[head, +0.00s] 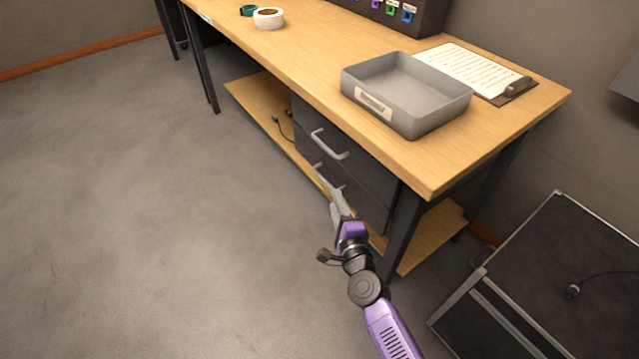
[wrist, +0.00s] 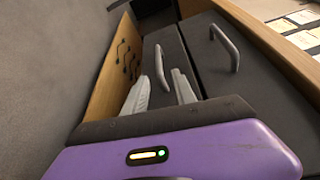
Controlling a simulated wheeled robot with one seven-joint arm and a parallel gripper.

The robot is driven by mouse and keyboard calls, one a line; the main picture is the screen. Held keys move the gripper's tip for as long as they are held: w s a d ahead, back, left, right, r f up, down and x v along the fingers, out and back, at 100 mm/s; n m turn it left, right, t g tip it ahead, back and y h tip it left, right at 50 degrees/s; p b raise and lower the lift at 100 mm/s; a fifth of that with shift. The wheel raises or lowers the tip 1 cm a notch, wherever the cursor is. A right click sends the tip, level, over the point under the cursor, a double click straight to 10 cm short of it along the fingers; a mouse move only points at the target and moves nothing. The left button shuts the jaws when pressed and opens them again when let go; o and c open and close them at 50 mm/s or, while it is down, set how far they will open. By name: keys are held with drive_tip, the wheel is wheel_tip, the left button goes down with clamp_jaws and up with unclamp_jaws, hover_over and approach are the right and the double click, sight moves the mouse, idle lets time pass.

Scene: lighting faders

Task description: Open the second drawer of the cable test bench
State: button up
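The wooden cable test bench (head: 315,52) has two dark grey drawers under its right part, both flush and closed. The upper drawer's bar handle (head: 329,144) is clear of my gripper and also shows in the wrist view (wrist: 225,48). The second drawer (wrist: 180,52) is below it, with its handle (wrist: 161,68) partly covered by my gripper in the head view. My gripper (wrist: 160,92) is open, its two grey fingers apart. In the wrist view the second handle lies between the fingertips' lines; I cannot tell whether they touch it or reach past it.
A grey tray (head: 435,105) and a clipboard (head: 463,68) lie on the bench top, with tape rolls (head: 268,18) farther off. A bench leg (head: 403,235) and a black case (head: 560,290) stand right of my arm. The floor left is clear.

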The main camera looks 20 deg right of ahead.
sight(325, 180)
drive_tip(key=shift+m, duration=0.3)
drive_tip(key=w+b, duration=0.1)
drive_tip(key=w, duration=0.2)
drive_tip(key=w+b, duration=0.1)
drive_tip(key=w, duration=0.2)
drive_tip(key=w+b, duration=0.1)
drive_tip(key=w, duration=0.2)
drive_tip(key=shift+w+a+f+b, duration=0.1)
drive_tip(key=shift+w+f+b, duration=0.2)
drive_tip(key=shift+f+b, duration=0.1)
clamp_jaws()
idle(0.7)
